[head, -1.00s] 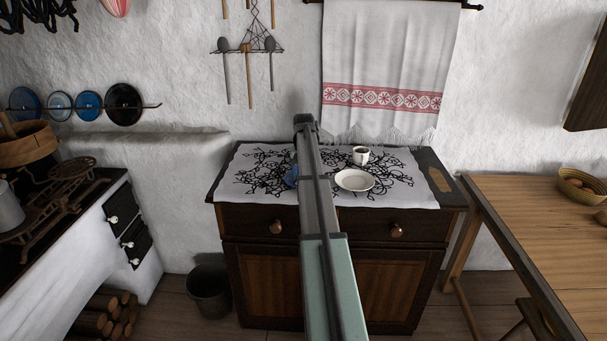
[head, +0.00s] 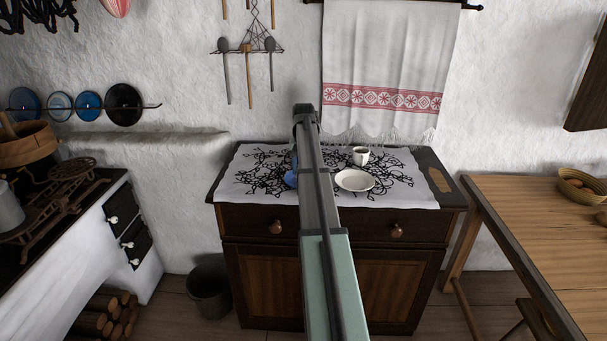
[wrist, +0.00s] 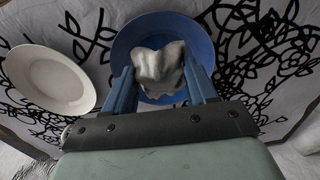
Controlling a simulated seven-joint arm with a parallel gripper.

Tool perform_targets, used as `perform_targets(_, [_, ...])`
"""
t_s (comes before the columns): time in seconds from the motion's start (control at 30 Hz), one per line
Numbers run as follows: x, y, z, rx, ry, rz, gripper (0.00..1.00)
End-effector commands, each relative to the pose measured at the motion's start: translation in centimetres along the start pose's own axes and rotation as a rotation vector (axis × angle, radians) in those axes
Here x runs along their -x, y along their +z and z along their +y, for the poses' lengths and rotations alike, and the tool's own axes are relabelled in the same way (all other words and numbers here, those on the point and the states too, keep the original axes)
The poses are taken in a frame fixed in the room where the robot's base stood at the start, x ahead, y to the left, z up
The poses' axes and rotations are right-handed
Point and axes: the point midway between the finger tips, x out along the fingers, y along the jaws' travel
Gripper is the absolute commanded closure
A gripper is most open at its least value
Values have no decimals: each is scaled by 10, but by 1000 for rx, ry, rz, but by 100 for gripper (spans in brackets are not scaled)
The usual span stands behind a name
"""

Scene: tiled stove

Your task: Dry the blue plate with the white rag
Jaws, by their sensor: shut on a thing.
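The blue plate (wrist: 125,45) lies on the patterned cloth on the cabinet top. In the head view only a small blue part (head: 290,179) shows beside my arm, which hides the rest. The white rag (wrist: 160,68) is crumpled between the two blue fingers of my gripper (wrist: 163,85). My gripper is shut on the rag and is over the near part of the plate. The rag overlaps the plate's middle in the wrist view; I cannot tell whether it touches the plate. In the head view my arm hides the gripper and the rag.
A white plate (head: 355,181) lies beside the blue plate on the cloth (head: 420,192), with a white cup (head: 361,155) behind it. A fringed towel (head: 388,60) hangs on the wall above. A wooden table (head: 535,225) stands at the right.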

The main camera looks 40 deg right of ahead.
Motion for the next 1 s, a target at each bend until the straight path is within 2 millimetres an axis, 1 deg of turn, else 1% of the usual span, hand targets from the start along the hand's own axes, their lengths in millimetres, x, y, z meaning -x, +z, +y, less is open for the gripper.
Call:
perform_targets(0.3, [29,-1,0,0,0,1,87])
perform_targets(0.43, [37,-1,0,0,0,1,87])
perform_targets(1.0, [38,0,0,-1,0,0,87])
